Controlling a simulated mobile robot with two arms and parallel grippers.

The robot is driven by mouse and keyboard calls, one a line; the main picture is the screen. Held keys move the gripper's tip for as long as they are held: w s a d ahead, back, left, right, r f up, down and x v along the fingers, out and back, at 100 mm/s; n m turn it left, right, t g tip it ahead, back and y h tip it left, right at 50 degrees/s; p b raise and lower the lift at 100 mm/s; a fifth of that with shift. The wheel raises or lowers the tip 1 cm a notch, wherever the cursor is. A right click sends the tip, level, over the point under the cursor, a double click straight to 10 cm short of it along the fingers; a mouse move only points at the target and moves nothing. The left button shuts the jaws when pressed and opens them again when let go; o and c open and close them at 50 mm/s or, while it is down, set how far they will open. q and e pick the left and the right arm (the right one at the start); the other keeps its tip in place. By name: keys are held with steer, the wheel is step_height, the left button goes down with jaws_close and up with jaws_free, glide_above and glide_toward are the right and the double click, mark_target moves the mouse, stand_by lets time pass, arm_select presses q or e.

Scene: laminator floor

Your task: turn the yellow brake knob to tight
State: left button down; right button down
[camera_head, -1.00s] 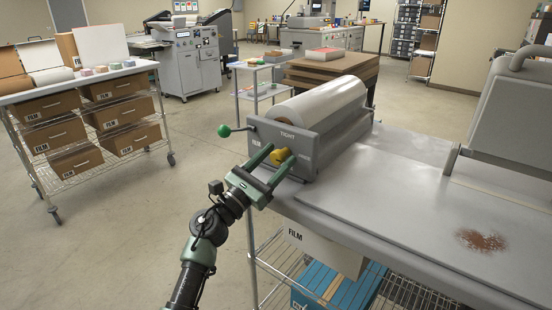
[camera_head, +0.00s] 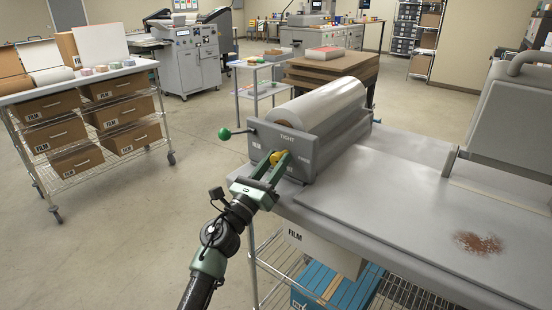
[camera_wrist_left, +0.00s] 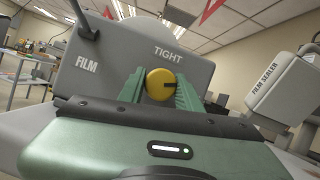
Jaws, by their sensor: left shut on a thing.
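The yellow brake knob (camera_head: 279,158) sits on the grey end plate (camera_head: 315,153) of the film roll holder. The word TIGHT is printed above it. My right gripper is in neither view.
A lever with a green ball (camera_head: 225,133) sticks out left of the end plate. A white film roll (camera_head: 318,103) lies behind it. The grey table (camera_head: 400,195) extends right to a film sealer (camera_head: 508,115). Open floor lies to the left.

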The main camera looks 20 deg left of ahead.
arm_select(q)
steer(key=n+y+p, duration=0.1)
steer(key=n, duration=0.1)
steer(key=n+y+p, duration=0.1)
steer(key=n, duration=0.2)
steer(key=shift+d+r+n+y, duration=0.1)
steer(key=shift+r+n+y, duration=0.1)
steer(key=shift+n+y, duration=0.15)
steer(key=n+y+p, duration=0.1)
steer(key=n, duration=0.1)
steer(key=n+y+p, duration=0.1)
steer(key=n+p, duration=0.1)
steer(key=shift+n+y, duration=0.25)
steer(key=shift+n, duration=0.1)
steer(key=n+g+y+p, duration=0.1)
steer(key=n+p, duration=0.3)
steer(key=shift+r, duration=0.1)
steer(key=shift+f+n+g+y+p, duration=0.2)
steer(key=shift+n+g+y+p, duration=0.4)
steer(key=shift+n+p, duration=0.9)
steer(key=shift+n, duration=0.3)
steer(key=c, duration=1)
jaws_free()
